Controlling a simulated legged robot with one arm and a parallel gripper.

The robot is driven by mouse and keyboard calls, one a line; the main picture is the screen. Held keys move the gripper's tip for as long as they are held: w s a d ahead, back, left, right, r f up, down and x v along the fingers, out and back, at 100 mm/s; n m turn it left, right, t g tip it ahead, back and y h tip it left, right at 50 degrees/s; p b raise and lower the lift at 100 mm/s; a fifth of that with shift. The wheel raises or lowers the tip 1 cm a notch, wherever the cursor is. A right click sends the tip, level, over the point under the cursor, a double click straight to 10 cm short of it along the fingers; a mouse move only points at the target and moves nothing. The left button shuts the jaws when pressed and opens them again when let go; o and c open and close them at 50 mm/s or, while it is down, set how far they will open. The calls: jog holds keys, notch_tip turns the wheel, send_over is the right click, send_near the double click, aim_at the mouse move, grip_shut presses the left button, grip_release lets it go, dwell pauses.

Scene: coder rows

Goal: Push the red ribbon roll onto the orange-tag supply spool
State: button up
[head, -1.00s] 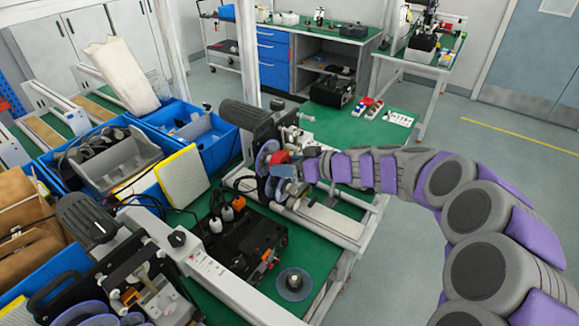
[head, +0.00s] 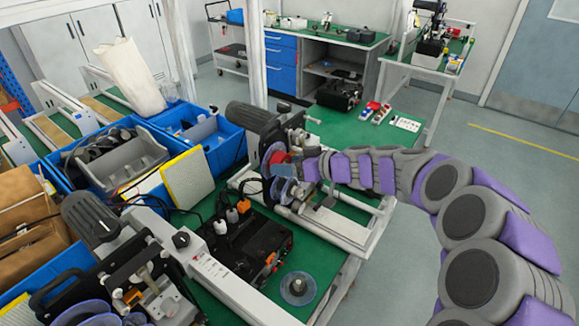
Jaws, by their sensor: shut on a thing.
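The red ribbon roll (head: 280,158) is at the end of my arm, small and partly covered by my gripper. My gripper (head: 297,166) is shut on it. The roll is right at the upper bluish, see-through disc (head: 269,160) of the coder; I cannot tell whether it is around the spool or only beside it. A second similar disc (head: 281,189) sits just below. I cannot make out an orange tag on either spool.
A black box with orange parts (head: 248,245) stands in front of the coder. A loose disc (head: 297,288) lies on the green bench at the front. Blue bins (head: 215,143) and a yellow-edged pad (head: 188,180) are at left. Open floor lies at right.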

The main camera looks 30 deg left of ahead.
jog(key=shift+a, duration=0.1)
jog(key=o, duration=1.2)
jog(key=shift+a, duration=0.1)
jog(key=shift+c, duration=0.2)
